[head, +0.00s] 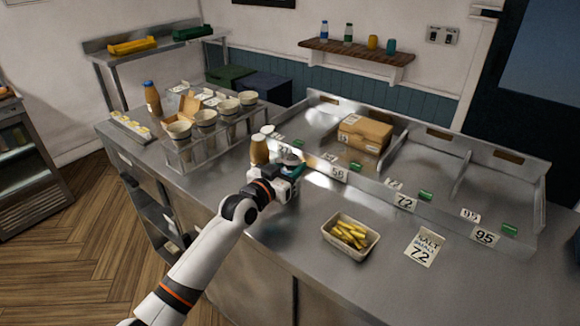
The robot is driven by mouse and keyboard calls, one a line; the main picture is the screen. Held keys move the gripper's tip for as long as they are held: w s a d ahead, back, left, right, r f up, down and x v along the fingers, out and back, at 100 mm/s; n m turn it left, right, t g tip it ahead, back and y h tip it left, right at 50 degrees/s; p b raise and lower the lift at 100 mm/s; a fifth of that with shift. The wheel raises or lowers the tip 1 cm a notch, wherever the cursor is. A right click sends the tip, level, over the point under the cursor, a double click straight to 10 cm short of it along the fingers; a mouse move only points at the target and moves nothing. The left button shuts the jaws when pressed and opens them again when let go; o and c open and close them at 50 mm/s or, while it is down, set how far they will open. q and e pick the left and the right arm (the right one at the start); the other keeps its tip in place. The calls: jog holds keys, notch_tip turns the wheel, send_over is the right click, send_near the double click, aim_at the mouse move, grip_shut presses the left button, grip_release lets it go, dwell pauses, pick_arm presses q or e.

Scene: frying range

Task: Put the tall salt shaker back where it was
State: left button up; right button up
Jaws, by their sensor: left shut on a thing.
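My left gripper (289,168) is at the middle of the steel counter, in front of the raised bins. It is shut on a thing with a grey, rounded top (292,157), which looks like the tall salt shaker. My gripper hides most of its body, and I cannot tell whether its base touches the counter. A brown bottle (259,151) stands just to the left of the gripper. My right gripper is not in view.
A tray of fries (350,237) and a card reading SALT SMALL 72 (424,247) lie on the front counter. A rack with several cups (205,118) stands at left. A cardboard box (365,134) sits in the bins. Clear counter lies between gripper and fries.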

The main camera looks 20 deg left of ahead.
pick_arm(q)
jog(key=o, duration=0.9)
jog(key=shift+f, duration=0.15)
jog(key=o, duration=0.4)
jog(key=shift+r, duration=0.2)
jog(key=b+v, duration=0.1)
jog(key=v, duration=0.9)
jog(key=shift+s+a+f, duration=0.15)
jog(key=shift+s, duration=0.1)
jog(key=shift+s+a, duration=0.2)
jog(key=shift+s, duration=0.5)
